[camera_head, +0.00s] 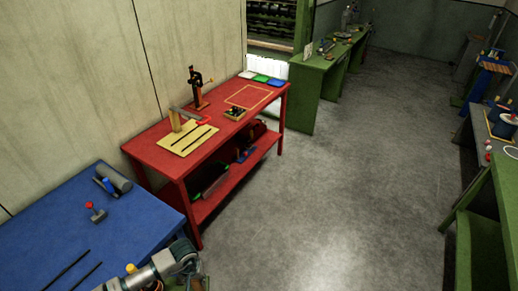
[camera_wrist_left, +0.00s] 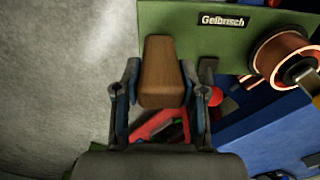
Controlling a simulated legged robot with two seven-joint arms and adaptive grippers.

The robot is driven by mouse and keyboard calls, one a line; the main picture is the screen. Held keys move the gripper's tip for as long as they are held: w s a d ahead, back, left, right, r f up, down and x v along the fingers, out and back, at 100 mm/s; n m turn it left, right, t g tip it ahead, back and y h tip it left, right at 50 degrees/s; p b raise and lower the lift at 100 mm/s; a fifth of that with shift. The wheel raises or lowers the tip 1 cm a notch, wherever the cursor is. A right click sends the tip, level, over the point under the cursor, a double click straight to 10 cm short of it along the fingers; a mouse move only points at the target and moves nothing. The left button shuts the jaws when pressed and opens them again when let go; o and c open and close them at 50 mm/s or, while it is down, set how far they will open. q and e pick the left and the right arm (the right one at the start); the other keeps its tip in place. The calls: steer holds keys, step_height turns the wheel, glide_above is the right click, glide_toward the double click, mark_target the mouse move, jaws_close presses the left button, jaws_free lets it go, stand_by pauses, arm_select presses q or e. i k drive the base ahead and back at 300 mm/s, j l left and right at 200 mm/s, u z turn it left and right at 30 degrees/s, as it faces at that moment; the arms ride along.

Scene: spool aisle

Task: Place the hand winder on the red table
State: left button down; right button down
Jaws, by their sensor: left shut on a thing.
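The hand winder shows in the left wrist view as a green plate (camera_wrist_left: 210,45) with a "Gelbrisch" label, a copper-coloured spool (camera_wrist_left: 285,52) and a wooden handle (camera_wrist_left: 160,75). My left gripper (camera_wrist_left: 162,98) is shut on this handle, with one finger on each side. In the head view my left gripper (camera_head: 188,262) is at the bottom edge, beside the blue table's front right corner. Only a bit of the green winder (camera_head: 180,285) shows there; the rest is cut off. The red table (camera_head: 150,152) stands farther ahead, against the wall. My right gripper is not in view.
A yellow outline (camera_head: 247,96) marks a bare patch at right. The blue table (camera_head: 60,222) adjoins; grey floor (camera_head: 330,190) is clear.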

mark_target(248, 96)
steer(key=i+l+z, duration=0.25)
steer(key=i+z, duration=0.2)
steer(key=i+l+z, duration=0.1)
steer(key=i+z, duration=0.35)
steer(key=i+l+u, duration=0.2)
steer(key=i, duration=0.3)
steer(key=i+u, duration=0.15)
steer(key=i, duration=0.35)
steer(key=i+l+u, duration=0.2)
steer(key=i, duration=0.3)
steer(key=i+l+u, duration=0.45)
steer(key=i+l, duration=0.1)
steer(key=i, duration=0.1)
